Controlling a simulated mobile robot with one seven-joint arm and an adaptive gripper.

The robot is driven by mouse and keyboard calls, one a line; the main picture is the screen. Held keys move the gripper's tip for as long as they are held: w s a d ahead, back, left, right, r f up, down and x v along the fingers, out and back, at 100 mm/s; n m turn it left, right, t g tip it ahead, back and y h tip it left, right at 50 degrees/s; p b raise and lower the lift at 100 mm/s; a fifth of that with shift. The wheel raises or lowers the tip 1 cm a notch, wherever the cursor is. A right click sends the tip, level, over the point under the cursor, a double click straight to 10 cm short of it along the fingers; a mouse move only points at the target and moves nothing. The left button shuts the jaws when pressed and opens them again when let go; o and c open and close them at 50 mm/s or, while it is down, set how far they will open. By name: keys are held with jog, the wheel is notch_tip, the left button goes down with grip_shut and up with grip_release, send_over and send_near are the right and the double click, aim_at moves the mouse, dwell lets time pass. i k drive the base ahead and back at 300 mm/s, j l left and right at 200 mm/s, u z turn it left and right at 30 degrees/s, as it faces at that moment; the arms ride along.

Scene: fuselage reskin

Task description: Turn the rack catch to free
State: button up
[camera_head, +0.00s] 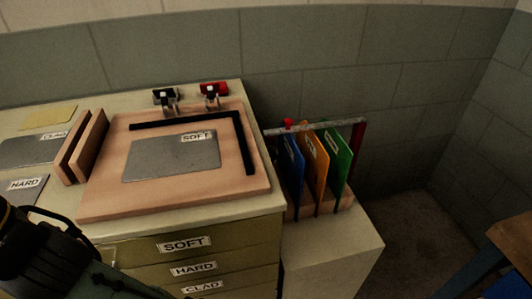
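The rack (305,209) stands on a low white cabinet at the right of the bench. It holds upright blue (291,165), orange (316,158) and green (338,155) boards. A grey bar (335,126) runs across above them, and a dark red post (358,150) stands at its right end. A small red piece (288,124), perhaps the rack catch, sits at the bar's left part; its setting is too small to tell. Part of my dark arm shows at the lower left, far from the rack. My gripper's fingertips are not in view.
On the bench, a wooden board (100,208) bears a grey SOFT sheet (165,160) inside a black L-shaped edge (240,135). Two clamps (166,98) (212,95) stand behind. Labelled drawers (240,240) are below. The floor (430,230) right of the cabinet is clear.

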aim_at(272, 150)
jog(key=k+l+z, duration=0.2)
jog(key=l, duration=0.45)
jog(key=l+z, duration=0.25)
jog(key=l, duration=0.35)
jog(key=i+j+z, duration=0.1)
jog(key=i+j, duration=0.15)
